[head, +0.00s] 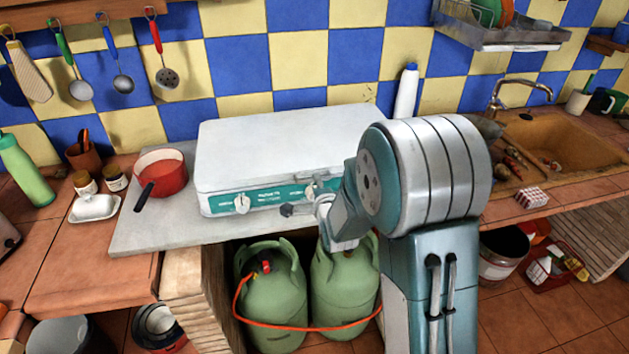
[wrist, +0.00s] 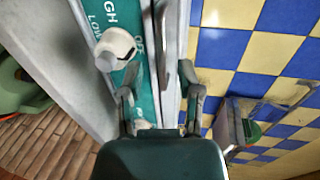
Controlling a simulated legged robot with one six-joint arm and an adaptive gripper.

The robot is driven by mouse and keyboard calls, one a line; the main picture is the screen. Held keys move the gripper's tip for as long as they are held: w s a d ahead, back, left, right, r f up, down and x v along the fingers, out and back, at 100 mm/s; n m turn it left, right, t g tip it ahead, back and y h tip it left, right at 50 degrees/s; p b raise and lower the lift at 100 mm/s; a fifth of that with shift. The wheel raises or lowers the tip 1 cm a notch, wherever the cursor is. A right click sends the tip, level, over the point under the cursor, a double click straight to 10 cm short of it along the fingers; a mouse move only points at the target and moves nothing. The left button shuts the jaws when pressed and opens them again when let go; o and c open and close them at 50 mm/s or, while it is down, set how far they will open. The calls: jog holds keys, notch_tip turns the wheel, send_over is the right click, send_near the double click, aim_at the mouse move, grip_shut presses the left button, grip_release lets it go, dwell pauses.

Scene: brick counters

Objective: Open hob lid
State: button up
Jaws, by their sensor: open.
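The hob lid (head: 290,145) is a flat white panel lying shut over the hob on the counter. Below its front edge is a teal control panel (head: 265,197) with white knobs, one of them at the left (head: 241,203). My gripper (head: 306,204) is in front of the panel's right part, partly hidden by my arm. In the wrist view, my gripper (wrist: 160,100) has its fingers apart, on either side of the teal panel and lid edge area. A white knob (wrist: 117,48) is close by, beside a grey metal strip (wrist: 162,50). Contact with the lid cannot be told.
A red pot (head: 165,177) stands left of the hob. A white bottle (head: 406,92) stands behind its right end, near the tiled wall. Green gas bottles (head: 272,295) with an orange hose sit beneath. Utensils hang upper left. The sink (head: 560,140) is right.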

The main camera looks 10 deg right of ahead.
jog(key=shift+d+x, duration=0.2)
jog(key=shift+x, duration=1.3)
grip_shut()
